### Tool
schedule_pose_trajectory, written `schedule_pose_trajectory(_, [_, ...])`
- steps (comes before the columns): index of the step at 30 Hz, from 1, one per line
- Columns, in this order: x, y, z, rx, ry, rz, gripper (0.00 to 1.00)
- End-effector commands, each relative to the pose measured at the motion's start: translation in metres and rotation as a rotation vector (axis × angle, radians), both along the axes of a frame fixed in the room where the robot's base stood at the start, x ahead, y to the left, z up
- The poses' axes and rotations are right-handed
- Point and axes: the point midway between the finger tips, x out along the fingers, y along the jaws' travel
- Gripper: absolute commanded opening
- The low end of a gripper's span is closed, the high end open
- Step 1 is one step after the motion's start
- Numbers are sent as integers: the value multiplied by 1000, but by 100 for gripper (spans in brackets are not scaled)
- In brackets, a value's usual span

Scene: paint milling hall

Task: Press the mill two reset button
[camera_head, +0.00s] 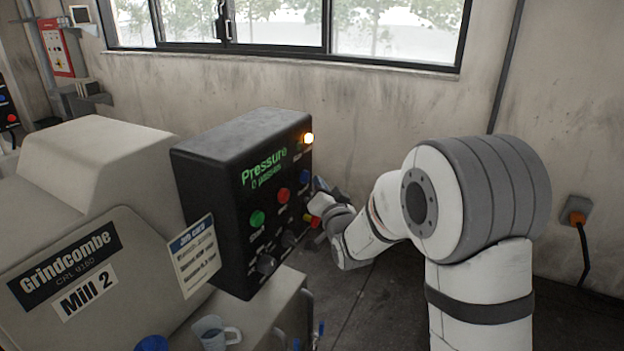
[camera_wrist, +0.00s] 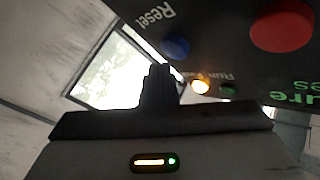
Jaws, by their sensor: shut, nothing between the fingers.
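The black control box (camera_head: 215,165) of Mill 2 stands at the middle of the head view, with a green readout reading "Pressure". Its blue button (camera_head: 304,176) is on the right part of the panel; in the wrist view the blue button (camera_wrist: 176,48) sits beside the word "Reset". My gripper (camera_head: 319,187) is close in front of the panel, just right of the blue button. In the wrist view my gripper (camera_wrist: 159,75) is shut and empty, its dark fingertips just below the blue button in the picture. I cannot tell whether they touch it.
A red button (camera_head: 283,195) and a green button (camera_head: 257,218) share the panel. An amber lamp (camera_head: 308,138) is lit at its top. A job card (camera_head: 195,255) hangs on the box's left side. A mug (camera_head: 213,333) stands below. Open floor lies right of the mill.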

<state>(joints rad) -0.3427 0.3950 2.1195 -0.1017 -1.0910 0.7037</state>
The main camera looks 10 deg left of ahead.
Motion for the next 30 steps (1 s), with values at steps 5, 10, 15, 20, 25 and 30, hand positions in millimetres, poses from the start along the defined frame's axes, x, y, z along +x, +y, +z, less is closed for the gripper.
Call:
schedule_pose_trajectory(5, [0,0,0,0,0,0,0])
schedule_pose_trajectory(10, [0,0,0,0,0,0,0])
schedule_pose_trajectory(15, [0,0,0,0,0,0,0])
schedule_pose_trajectory(20, [0,0,0,0,0,0,0])
schedule_pose_trajectory(25, [3,4,-1,1,-2,1,0])
schedule_pose_trajectory(30, [6,8,-1,0,-1,1,0])
